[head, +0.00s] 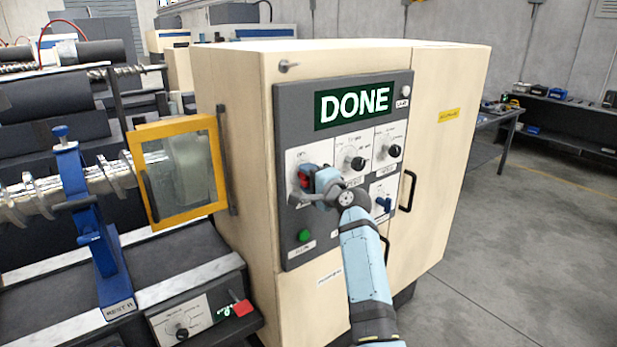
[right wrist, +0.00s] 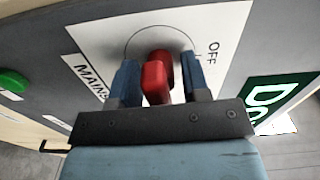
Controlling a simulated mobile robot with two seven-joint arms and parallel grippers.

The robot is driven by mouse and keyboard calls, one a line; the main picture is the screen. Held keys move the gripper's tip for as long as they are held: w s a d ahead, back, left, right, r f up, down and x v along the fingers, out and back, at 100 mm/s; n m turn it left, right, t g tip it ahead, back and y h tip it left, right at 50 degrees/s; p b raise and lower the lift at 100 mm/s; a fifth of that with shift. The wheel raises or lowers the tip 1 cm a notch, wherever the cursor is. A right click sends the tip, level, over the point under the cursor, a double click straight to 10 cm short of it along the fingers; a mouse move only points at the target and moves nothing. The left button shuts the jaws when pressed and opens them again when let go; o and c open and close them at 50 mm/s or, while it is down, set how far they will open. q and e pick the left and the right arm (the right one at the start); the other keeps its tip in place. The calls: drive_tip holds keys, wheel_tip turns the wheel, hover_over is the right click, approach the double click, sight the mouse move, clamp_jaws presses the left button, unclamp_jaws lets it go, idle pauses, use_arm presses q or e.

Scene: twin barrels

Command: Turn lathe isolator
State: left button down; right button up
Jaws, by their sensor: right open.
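The lathe isolator is a red handle (head: 304,178) on a white plate at the left of the grey control panel (head: 293,110). In the right wrist view the red handle (right wrist: 156,82) stands out from a plate lettered "MAINS" and "OFF". My right gripper (right wrist: 162,88) is open, with one blue finger on each side of the handle. Small gaps seem to show between fingers and handle; contact is hard to tell. In the head view my right gripper (head: 310,185) partly covers the plate. The screen (head: 354,105) above reads "DONE". My left gripper is not in view.
Left stand a yellow-framed guard (head: 158,133) and a blue rest (head: 85,220). Open floor (head: 540,230) lies right of the cabinet.

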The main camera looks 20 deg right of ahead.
drive_tip(key=c, duration=0.7)
